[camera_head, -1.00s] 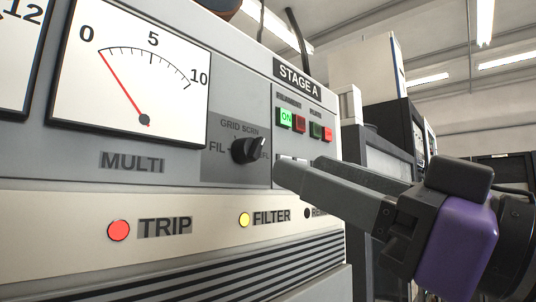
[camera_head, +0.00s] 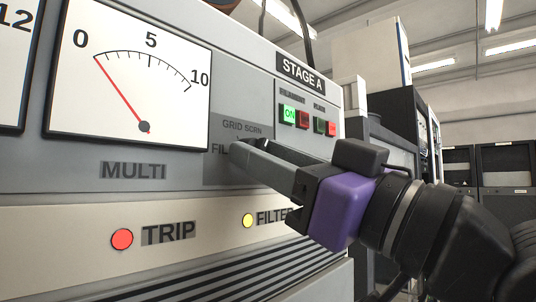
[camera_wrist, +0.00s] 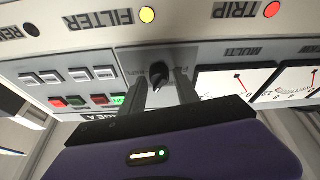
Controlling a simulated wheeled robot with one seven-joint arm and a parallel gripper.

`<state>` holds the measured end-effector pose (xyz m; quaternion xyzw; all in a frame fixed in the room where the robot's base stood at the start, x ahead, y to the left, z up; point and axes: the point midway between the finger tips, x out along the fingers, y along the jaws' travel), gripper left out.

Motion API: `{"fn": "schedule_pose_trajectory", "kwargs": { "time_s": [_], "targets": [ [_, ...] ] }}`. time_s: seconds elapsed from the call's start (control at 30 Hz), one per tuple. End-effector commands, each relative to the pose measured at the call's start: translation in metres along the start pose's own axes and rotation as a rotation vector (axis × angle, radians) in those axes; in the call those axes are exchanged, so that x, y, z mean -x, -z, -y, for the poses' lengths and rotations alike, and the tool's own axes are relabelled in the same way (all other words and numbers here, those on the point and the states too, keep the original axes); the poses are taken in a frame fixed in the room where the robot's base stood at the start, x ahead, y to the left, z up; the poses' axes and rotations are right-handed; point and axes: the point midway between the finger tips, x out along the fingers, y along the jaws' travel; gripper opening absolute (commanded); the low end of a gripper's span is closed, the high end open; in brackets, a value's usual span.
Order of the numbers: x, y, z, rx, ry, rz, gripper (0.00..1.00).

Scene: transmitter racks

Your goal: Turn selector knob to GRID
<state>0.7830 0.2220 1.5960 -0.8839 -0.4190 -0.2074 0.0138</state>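The black selector knob (camera_wrist: 158,72) sits on a darker grey patch of the panel. In the wrist view, which shows the panel upside down, it lies between the two fingertips of my gripper (camera_wrist: 161,80). The fingers are apart, with a gap on both sides of the knob. In the head view my gripper (camera_head: 240,148) reaches in from the right and its fingers hide the knob. The GRID SCRN label (camera_head: 242,126) shows just above the fingers, and part of the FIL label shows at their left. I cannot tell which label the knob points to.
The MULTI meter (camera_head: 130,75) is left of the knob. Lit ON and red push buttons (camera_head: 332,129) sit to its right under STAGE A. The red TRIP lamp (camera_head: 122,239) and yellow FILTER lamp (camera_head: 248,220) are below, above a slotted grille.

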Motion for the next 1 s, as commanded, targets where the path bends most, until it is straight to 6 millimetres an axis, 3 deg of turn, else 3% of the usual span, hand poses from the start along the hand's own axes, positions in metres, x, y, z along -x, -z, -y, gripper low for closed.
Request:
{"fn": "schedule_pose_trajectory", "kwargs": {
  "time_s": [0.03, 0.17, 0.57, 1.0],
  "targets": [
    [0.0001, 0.0001, 0.0000, 0.000, 0.000, 0.000, 0.25],
    [0.0002, 0.0002, 0.0000, 0.000, 0.000, 0.000, 0.00],
    [0.0013, -0.0010, -0.0007, 0.049, 0.018, -0.004, 0.00],
    [0.0022, -0.0028, -0.0046, 0.359, 0.141, -0.020, 0.00]
  ]
}}
